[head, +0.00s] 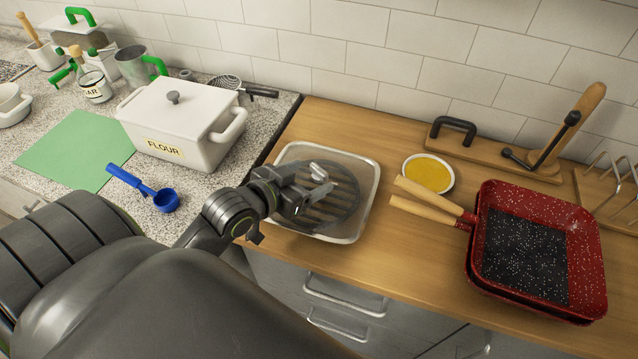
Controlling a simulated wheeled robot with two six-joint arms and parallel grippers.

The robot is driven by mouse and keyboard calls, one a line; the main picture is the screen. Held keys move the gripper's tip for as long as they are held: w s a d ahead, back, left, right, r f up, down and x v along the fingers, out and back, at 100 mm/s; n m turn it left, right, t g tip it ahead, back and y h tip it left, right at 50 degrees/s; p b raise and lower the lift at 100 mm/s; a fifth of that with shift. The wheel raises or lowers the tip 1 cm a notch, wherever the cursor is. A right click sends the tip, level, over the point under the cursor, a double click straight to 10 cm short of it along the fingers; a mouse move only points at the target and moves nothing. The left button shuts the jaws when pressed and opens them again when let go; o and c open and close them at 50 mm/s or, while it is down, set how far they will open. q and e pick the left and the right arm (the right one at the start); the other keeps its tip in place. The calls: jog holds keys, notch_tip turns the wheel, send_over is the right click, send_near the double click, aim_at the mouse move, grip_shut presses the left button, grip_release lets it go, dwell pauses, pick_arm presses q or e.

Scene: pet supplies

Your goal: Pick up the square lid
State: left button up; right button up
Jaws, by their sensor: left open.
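The square lid (358,178) looks like clear glass with a pale metal rim, and it lies flat on the wooden counter. A dark round slatted shape shows through its middle. My left gripper (318,184) is open over the middle of the lid. Its fingers and wrist cover the lid's centre and part of its left side. I cannot tell whether the fingers touch the lid or whether a knob is between them. My right gripper is out of view.
A white flour box (165,130) with a knobbed cover stands left of the lid. A blue scoop (165,199) lies in front of it. Right of the lid are a yellow-filled dish (428,173) and red square pans (592,245), their wooden handles pointing towards the lid.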

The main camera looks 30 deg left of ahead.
aim_at(318, 170)
pick_arm(q)
jog(key=shift+a+p+x, duration=0.15)
jog(key=shift+p+x, duration=0.15)
jog(key=shift+x, duration=1)
jog(key=shift+a+p+x, duration=0.15)
jog(key=shift+p+x, duration=0.1)
jog(key=shift+x, duration=1.05)
grip_shut()
jog(key=shift+r, duration=0.1)
